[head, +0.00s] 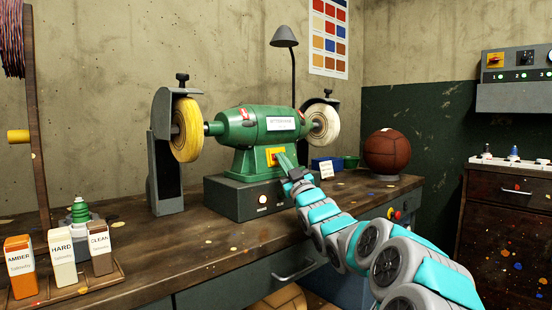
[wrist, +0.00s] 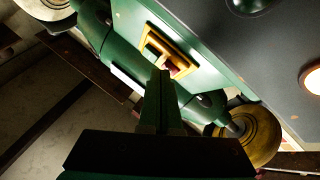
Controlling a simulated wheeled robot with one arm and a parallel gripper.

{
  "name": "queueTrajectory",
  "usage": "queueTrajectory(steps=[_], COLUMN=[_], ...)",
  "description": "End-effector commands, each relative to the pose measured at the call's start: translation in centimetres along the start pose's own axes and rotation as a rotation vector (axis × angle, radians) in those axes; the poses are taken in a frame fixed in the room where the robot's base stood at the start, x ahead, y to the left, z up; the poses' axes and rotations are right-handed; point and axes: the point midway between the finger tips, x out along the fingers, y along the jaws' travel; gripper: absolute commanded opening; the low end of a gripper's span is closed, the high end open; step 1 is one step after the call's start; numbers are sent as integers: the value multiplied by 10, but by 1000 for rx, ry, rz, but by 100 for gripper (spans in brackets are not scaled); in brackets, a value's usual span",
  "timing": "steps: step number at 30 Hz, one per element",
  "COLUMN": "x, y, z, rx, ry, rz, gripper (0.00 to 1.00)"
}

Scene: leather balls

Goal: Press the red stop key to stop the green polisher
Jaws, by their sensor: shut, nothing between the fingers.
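The green polisher (head: 262,127) stands on a grey base on the bench, with a yellow buffing wheel (head: 187,130) at left and a cream one (head: 323,125) at right. On its front is a yellow-framed switch plate (head: 269,153); in the wrist view the frame (wrist: 150,45) surrounds a small red key (wrist: 173,70), partly hidden by my fingertips. My gripper (head: 285,158) is shut and empty, its tips right at the plate's lower right in the head view. The fingers (wrist: 160,76) also point at the plate in the wrist view. I cannot tell whether they touch the key.
Amber, hard and clean cartons (head: 62,258) stand front left. A lamp (head: 284,38) rises behind the polisher. The bench front between cartons and base is clear.

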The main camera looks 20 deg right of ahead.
Motion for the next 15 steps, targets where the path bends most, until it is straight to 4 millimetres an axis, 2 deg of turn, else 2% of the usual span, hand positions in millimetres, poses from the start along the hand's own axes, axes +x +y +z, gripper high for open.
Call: queueTrajectory(steps=[15], x=[-5], y=[3], z=[-3], rx=[-1], ry=[0], rz=[0], gripper=[0])
